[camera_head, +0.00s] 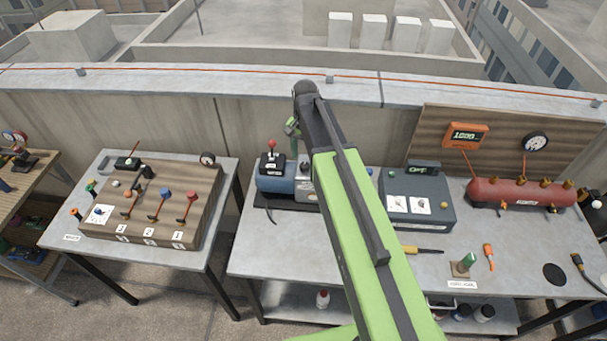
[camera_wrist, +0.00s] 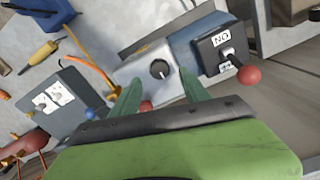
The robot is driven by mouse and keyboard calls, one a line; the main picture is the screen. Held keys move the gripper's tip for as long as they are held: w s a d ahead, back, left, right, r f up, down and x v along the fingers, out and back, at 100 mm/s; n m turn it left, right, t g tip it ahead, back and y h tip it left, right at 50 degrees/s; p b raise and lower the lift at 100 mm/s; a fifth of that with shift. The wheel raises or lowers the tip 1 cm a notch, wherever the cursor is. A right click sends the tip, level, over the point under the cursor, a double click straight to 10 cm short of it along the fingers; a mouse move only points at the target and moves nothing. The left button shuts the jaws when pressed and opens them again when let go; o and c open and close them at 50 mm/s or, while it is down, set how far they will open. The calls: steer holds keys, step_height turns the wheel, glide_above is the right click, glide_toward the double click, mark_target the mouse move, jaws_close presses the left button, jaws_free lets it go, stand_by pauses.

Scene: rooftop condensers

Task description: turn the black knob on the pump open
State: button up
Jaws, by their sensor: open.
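The black knob (camera_wrist: 160,68) sits on a light grey plate on the pump, with a pale pointer line on its face. The pump (camera_head: 272,184) is blue, with a black switch box and red-tipped lever on top; it also shows in the wrist view (camera_wrist: 187,55). My gripper (camera_wrist: 160,84) is open, its two green fingers pointing toward the plate with the knob between their tips in the picture. I cannot tell whether they touch it. In the head view my gripper (camera_head: 292,128) shows small above the pump.
A grey box with an OFF display (camera_head: 420,212) stands right of the pump. A red tank (camera_head: 510,193) and loose tools lie farther right. A wooden valve board (camera_head: 150,205) is on the left table. The black switch box (camera_wrist: 222,50) with its red-tipped lever is close beside the right finger.

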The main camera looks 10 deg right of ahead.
mark_target(305, 165)
step_height(305, 165, down, 5)
steer(key=b, duration=0.3)
steer(key=shift+r, duration=0.1)
jaws_close()
